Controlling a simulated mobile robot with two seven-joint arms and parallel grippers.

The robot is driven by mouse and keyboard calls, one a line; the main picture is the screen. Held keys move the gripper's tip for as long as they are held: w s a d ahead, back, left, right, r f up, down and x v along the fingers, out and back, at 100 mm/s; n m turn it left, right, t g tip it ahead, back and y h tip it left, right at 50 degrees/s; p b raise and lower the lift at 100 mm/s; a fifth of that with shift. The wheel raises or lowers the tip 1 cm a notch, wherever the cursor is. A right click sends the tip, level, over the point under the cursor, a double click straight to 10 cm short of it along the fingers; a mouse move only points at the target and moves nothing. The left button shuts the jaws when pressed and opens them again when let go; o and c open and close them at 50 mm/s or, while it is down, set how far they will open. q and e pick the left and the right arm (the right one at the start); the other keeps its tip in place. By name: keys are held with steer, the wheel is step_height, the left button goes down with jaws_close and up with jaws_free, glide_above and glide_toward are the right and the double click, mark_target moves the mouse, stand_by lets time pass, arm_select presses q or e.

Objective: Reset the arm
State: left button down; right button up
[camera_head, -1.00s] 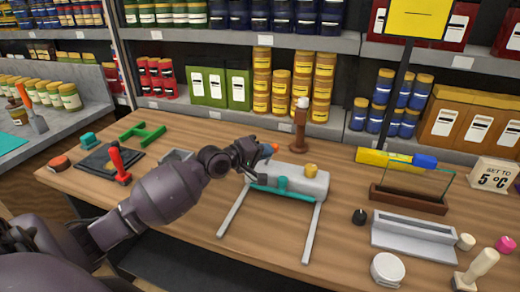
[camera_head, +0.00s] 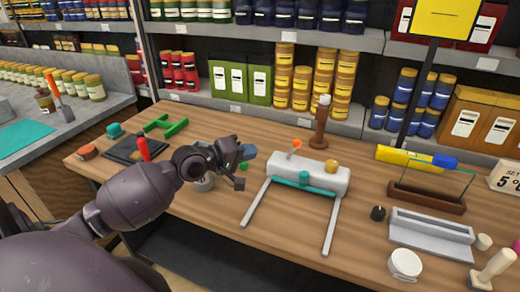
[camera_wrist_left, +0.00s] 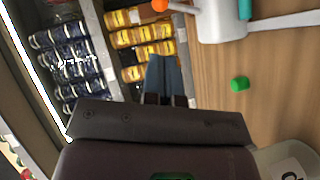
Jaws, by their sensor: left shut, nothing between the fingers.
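In the left wrist view my closed blue-grey fingers (camera_wrist_left: 164,75) point toward the shelf, with part of the white cylinder (camera_wrist_left: 222,22) at the top right. A small green cap (camera_wrist_left: 239,84) lies on the table near the gripper. My right gripper is not in view.
Left on the table are a green frame (camera_head: 166,126), a dark mat (camera_head: 122,151) and a grey cup (camera_head: 203,184). A brown bottle (camera_head: 320,122) stands behind the pump. Right are a grey tray (camera_head: 432,232) and a white round container (camera_head: 404,264). Stocked shelves line the back.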

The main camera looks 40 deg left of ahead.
arm_select(q)
steer(key=shift+s+a, duration=0.1)
steer(key=shift+s, duration=0.1)
steer(key=s+d+f+m+g, duration=0.1)
steer(key=s+f, duration=0.1)
steer(key=s+d+f+m+g, duration=0.1)
steer(key=s+d+f, duration=0.1)
steer(key=f, duration=0.1)
steer(key=s+d+f+m, duration=0.1)
steer(key=s+d+f, duration=0.1)
steer(key=shift+s+f+g+y, duration=0.1)
steer(key=shift+f+g+y, duration=0.3)
steer(key=s+d+f+m+g+y, duration=0.3)
steer(key=s+f+m+g, duration=0.1)
steer(key=s, duration=0.7)
steer(key=s+d+f+m+g+y, duration=0.2)
steer(key=s+d+f+m+g, duration=0.15)
steer(key=s, duration=0.75)
steer(key=w+f+t, duration=0.7)
steer(key=f, duration=0.3)
steer(key=shift+w+a+m, duration=0.15)
steer(key=shift+w+m, duration=0.2)
steer(key=shift+m, duration=0.1)
steer(key=shift+f+t, duration=0.1)
steer(key=shift+t, duration=0.15)
